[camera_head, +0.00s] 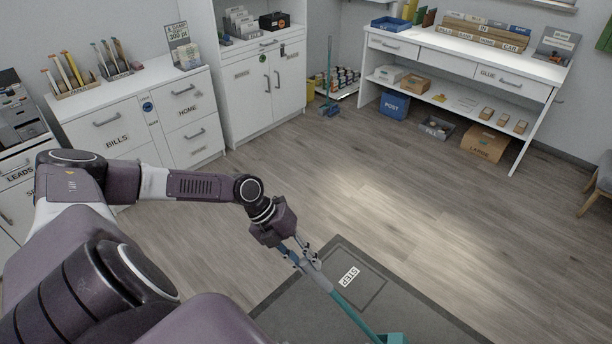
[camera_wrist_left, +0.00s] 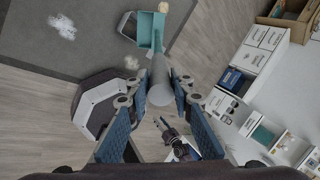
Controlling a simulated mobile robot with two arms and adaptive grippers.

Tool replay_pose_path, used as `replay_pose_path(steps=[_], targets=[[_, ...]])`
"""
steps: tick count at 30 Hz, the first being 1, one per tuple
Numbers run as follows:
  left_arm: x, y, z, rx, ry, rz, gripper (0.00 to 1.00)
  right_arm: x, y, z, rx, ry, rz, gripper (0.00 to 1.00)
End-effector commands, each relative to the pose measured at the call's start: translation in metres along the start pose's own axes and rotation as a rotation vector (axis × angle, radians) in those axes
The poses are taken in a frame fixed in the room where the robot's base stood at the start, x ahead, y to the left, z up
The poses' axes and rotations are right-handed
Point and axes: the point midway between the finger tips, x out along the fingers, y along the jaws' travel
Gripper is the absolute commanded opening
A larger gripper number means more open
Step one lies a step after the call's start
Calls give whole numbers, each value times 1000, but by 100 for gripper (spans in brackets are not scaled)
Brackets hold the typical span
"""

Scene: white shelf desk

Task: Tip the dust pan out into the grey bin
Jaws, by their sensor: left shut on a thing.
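My left gripper (camera_head: 304,262) is shut on the grey part of the dust pan's handle (camera_wrist_left: 160,82). In the head view the teal handle runs down to the dust pan (camera_head: 392,338), cut off by the bottom edge. In the left wrist view the teal pan (camera_wrist_left: 151,32) is beyond the fingers, above the dark mat; its contents are not clear. A grey open box (camera_head: 437,127) with a hard-to-read label stands under the desk; I cannot tell whether it is the grey bin. A dark jointed piece that looks like my right gripper (camera_wrist_left: 172,135) shows low in the left wrist view.
A dark mat (camera_head: 300,310) marked STEP lies beneath the left gripper. White clumps (camera_wrist_left: 62,27) lie on it. The white shelf desk (camera_head: 455,55) stands at back right, with a blue POST box (camera_head: 394,105) and a brown box (camera_head: 485,143) below. The wooden floor between is clear.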

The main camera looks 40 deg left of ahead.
Motion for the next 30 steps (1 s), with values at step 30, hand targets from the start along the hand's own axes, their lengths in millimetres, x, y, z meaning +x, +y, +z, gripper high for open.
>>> replay_pose_path(steps=[30], targets=[[27,-109,-16,-2,-22,141,0,-60,1,-5,-1,0,0,36]])
